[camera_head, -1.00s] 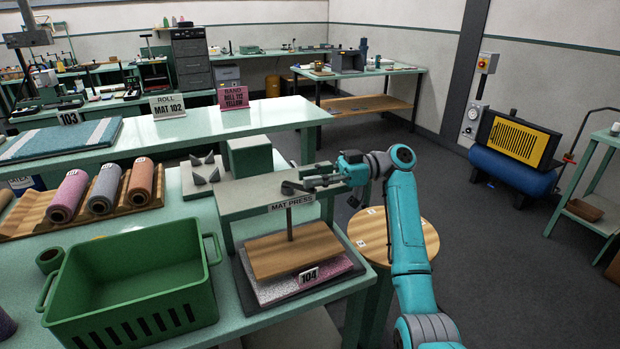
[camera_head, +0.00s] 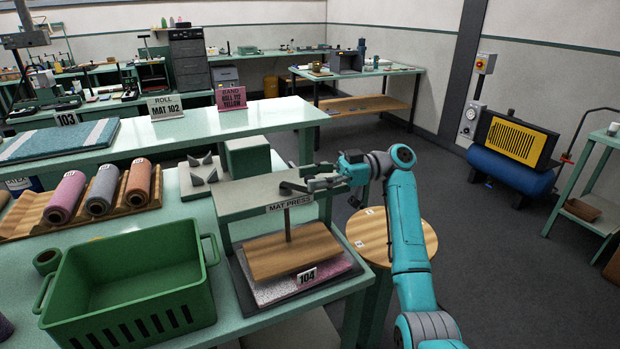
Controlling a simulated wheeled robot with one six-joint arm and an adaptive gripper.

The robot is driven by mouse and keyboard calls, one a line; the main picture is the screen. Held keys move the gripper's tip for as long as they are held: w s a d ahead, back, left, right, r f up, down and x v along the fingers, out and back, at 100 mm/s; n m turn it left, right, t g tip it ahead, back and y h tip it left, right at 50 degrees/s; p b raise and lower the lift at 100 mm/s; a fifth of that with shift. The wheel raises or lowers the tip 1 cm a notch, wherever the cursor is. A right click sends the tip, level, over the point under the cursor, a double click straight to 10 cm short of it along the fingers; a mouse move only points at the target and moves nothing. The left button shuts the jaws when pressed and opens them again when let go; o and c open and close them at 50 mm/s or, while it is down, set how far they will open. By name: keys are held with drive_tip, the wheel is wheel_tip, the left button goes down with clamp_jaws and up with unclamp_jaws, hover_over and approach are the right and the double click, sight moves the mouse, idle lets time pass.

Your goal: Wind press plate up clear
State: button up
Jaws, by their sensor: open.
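The mat press stands on the green bench, with a grey-green crossbeam (camera_head: 250,197) labelled MAT PRESS. Its wooden press plate (camera_head: 295,252) hangs on a vertical screw (camera_head: 288,222) below the beam. Under the plate lies a pink and grey speckled mat (camera_head: 335,268) with tag 104. The plate is low, close over the mat; I cannot tell whether they touch. A dark crank handle (camera_head: 293,186) sits on top of the beam. My gripper (camera_head: 312,182) is at the handle, coming from the right, with its jaws open. The gripper partly hides the handle.
A green crate (camera_head: 130,285) stands left of the press. A wooden rack (camera_head: 40,218) holds several rolled mats behind it. A green block (camera_head: 248,157) and a grey pronged fixture (camera_head: 203,170) stand behind the beam. A round wooden stool top (camera_head: 400,238) is below my arm.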

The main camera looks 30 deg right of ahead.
drive_tip(key=s+d, duration=0.2)
drive_tip(key=d, duration=0.9)
